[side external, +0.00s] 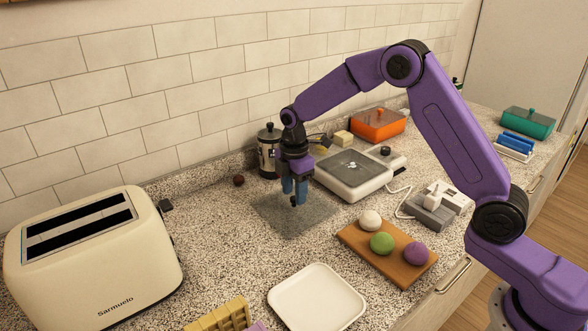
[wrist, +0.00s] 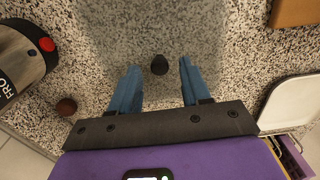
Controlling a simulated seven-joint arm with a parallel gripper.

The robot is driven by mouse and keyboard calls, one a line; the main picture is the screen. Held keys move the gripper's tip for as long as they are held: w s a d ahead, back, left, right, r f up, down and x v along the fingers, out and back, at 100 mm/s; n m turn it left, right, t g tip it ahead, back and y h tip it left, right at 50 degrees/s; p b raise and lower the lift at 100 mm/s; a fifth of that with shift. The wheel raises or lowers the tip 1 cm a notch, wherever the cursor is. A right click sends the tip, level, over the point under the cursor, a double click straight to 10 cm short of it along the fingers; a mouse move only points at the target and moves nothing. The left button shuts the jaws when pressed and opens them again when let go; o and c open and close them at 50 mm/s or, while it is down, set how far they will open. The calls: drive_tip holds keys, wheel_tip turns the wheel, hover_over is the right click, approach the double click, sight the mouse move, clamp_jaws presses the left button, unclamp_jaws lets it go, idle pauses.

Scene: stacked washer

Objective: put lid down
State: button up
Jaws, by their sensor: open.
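The lid (side external: 270,212) is a see-through grey square that appears to lie flat on the speckled counter in the side view. It also shows in the wrist view (wrist: 150,28), with a dark round knob (wrist: 160,65) near its middle. My gripper (side external: 294,196) points down over the lid. Its blue fingers are open, and in the wrist view (wrist: 158,68) they stand apart on either side of the knob. I see gaps between the fingers and the knob. The fingers hide part of the knob in the side view.
A white appliance (side external: 345,185) with a grey top stands right of the lid, and a dark canister (side external: 266,158) behind it. A brown ball (side external: 238,180) lies to the left. A toaster (side external: 95,262), white plate (side external: 316,299) and wooden board (side external: 398,270) with balls stand around.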

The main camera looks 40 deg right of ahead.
sight(294, 200)
wheel_tip(294, 200, up, 11)
idle(0.3)
drive_tip(key=s+a+r+m, duration=0.1)
drive_tip(key=s+a, duration=0.1)
drive_tip(key=s, duration=0.7)
drive_tip(key=s+a+r+m, duration=0.1)
drive_tip(key=s+m, duration=0.1)
drive_tip(key=s, duration=0.8)
drive_tip(key=s+d+f+m, duration=0.1)
drive_tip(key=s+d, duration=0.3)
drive_tip(key=s, duration=0.6)
drive_tip(key=s+d+f+m, duration=0.1)
drive_tip(key=s+d+f, duration=0.1)
drive_tip(key=s, duration=0.7)
drive_tip(key=shift+s+d+f, duration=0.25)
drive_tip(key=shift+s+d, duration=0.1)
drive_tip(key=shift+d, duration=0.5)
